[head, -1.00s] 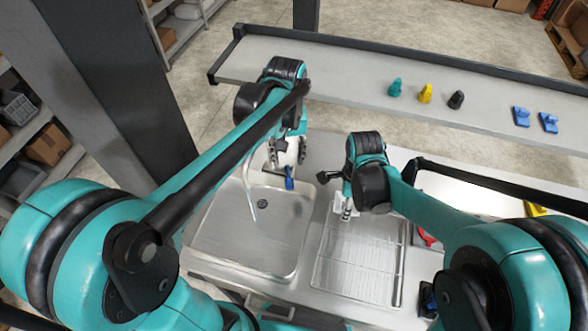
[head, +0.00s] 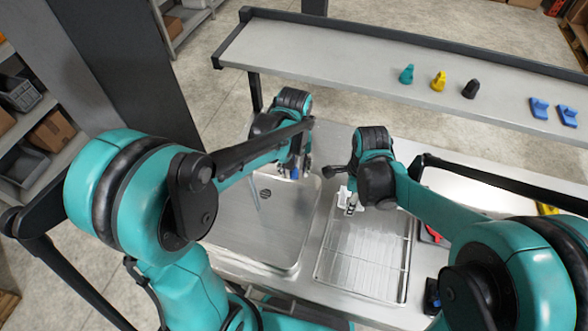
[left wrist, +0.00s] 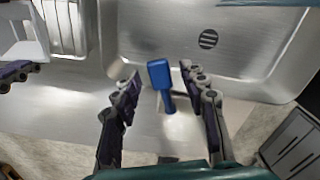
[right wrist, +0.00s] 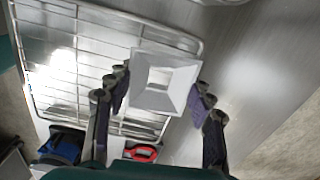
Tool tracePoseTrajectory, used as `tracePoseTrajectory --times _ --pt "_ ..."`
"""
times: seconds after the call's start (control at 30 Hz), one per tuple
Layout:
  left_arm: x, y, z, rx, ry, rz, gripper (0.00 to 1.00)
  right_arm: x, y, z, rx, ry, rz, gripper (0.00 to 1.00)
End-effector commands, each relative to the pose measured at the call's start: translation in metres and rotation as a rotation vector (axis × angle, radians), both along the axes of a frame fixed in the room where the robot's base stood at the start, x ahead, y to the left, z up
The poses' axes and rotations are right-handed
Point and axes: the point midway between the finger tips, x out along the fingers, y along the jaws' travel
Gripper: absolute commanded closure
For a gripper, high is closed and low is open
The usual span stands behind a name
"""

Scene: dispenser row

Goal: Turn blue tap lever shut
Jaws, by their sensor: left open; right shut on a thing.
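The blue tap lever (left wrist: 159,74) stands between the two fingers of my left gripper (left wrist: 160,80) in the left wrist view. The fingers are open on either side of it, with gaps showing. In the head view my left gripper (head: 298,170) is at the back of the sink, largely covering the tap and the lever. My right gripper (right wrist: 160,85) is shut on a pale square hollow piece (right wrist: 155,103). In the head view that piece (head: 342,194) is over the back of the drying rack.
The sink (head: 240,247) with its drain lies left of the wire drying rack (head: 368,262). A red-handled item (right wrist: 142,153) lies beside the rack. A raised shelf (head: 330,62) behind holds teal, yellow and black pieces and two blue ones. The sink basin looks empty.

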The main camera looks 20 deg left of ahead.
Motion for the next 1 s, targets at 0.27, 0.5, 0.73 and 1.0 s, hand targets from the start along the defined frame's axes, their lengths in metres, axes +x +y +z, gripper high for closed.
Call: tracePoseTrajectory --times 0.27,0.5,0.73,1.0 --pt "0.000 0.000 0.000 0.000 0.000 0.000 0.70 0.000 0.000 0.000 0.000 0.000 0.000 0.67" --pt "0.000 0.000 0.000 0.000 0.000 0.000 1.00 0.000 0.000 0.000 0.000 0.000 0.000 0.67" --pt "0.001 -0.002 0.000 0.000 0.000 0.021 1.00 0.000 0.000 0.000 0.000 0.000 0.000 0.67" --pt "0.006 -0.012 0.000 0.000 0.000 0.152 1.00 0.000 0.000 -0.001 0.000 0.000 0.000 0.67"
